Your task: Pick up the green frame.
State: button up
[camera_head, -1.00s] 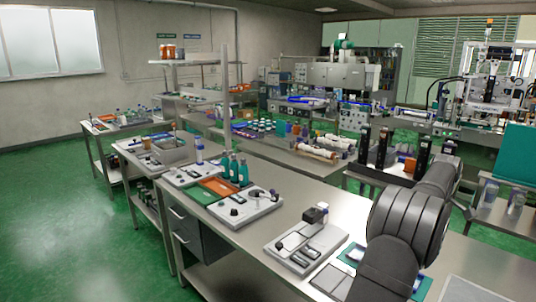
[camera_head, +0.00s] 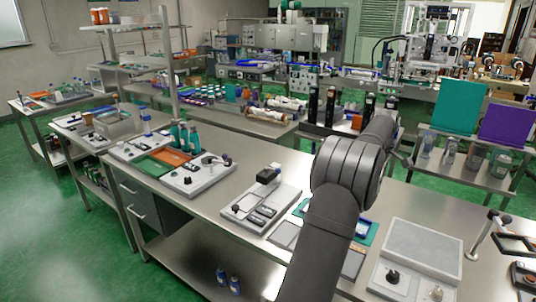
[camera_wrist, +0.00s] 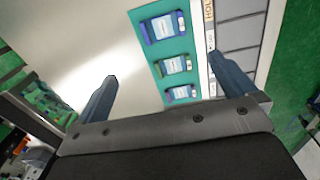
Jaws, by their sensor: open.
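The green frame (camera_wrist: 174,66) is a small piece with green ends and a pale centre. In the head view part of the teal mat (camera_head: 371,233) shows beside my arm; my arm hides my gripper, and I cannot make out the green frame there.
A panel with grey cells (camera_wrist: 236,38) adjoins the mat on the right in the wrist view. Bare steel table (camera_wrist: 118,55) lies left of the mat. In the head view, a grey device (camera_head: 262,207) stands left of my arm and a flat-topped one (camera_head: 422,248) stands right.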

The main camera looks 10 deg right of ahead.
jog(key=w+a, duration=0.7)
jog(key=f, duration=1)
jog(key=shift+w+a+f, duration=0.15)
jog(key=shift+a, duration=0.1)
jog(key=shift+d+f, duration=0.15)
jog(key=shift+f, duration=3.05)
jog(key=c, duration=0.9)
